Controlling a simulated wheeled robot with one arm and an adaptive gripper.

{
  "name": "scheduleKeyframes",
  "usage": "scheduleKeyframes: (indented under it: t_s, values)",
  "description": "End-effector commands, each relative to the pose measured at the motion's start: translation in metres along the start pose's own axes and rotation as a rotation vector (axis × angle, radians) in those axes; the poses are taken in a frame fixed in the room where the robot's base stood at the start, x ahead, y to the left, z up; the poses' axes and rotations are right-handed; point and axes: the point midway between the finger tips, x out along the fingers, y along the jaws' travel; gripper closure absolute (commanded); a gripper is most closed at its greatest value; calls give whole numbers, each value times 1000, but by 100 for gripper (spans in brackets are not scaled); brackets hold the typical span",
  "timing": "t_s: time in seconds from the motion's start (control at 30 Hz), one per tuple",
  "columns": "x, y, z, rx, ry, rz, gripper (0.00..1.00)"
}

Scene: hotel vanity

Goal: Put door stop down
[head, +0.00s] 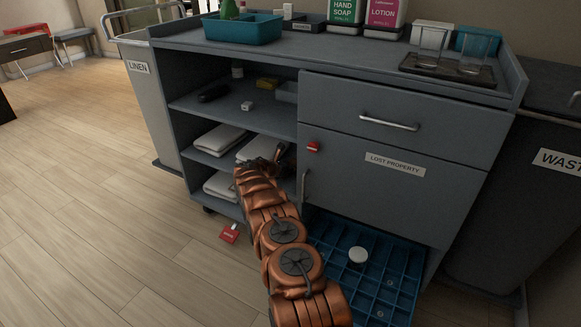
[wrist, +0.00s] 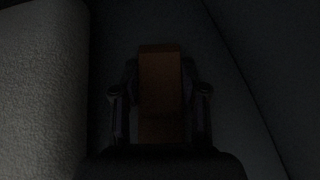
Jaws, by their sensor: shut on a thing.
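The door stop (wrist: 160,70) shows in the wrist view as a dim orange-brown block between the fingers of my gripper (wrist: 160,95). My gripper is shut on it. In the head view my gripper (head: 279,156) reaches into the open shelves of the grey cart (head: 335,75), at the right end of the middle shelf beside a folded white towel (head: 255,149). The door stop cannot be made out in the head view. The wrist view is very dark, so I cannot tell whether the block touches the surface below it.
A pale towel (wrist: 40,90) fills the wrist view's left side. Another folded towel (head: 219,139) lies left on the middle shelf. A blue tray (head: 330,250) lies low at right. A red tag (head: 229,233) is on the floor.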

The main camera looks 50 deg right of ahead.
Motion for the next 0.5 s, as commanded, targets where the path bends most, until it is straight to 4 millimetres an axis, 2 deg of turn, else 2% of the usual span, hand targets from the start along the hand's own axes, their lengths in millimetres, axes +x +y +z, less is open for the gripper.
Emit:
scheduleKeyframes:
  t_s: [0.27, 0.3, 0.5]
  values:
    - [1, 0, -3, 0, 0, 0, 93]
    - [1, 0, -3, 0, 0, 0, 53]
    - [1, 0, -3, 0, 0, 0, 32]
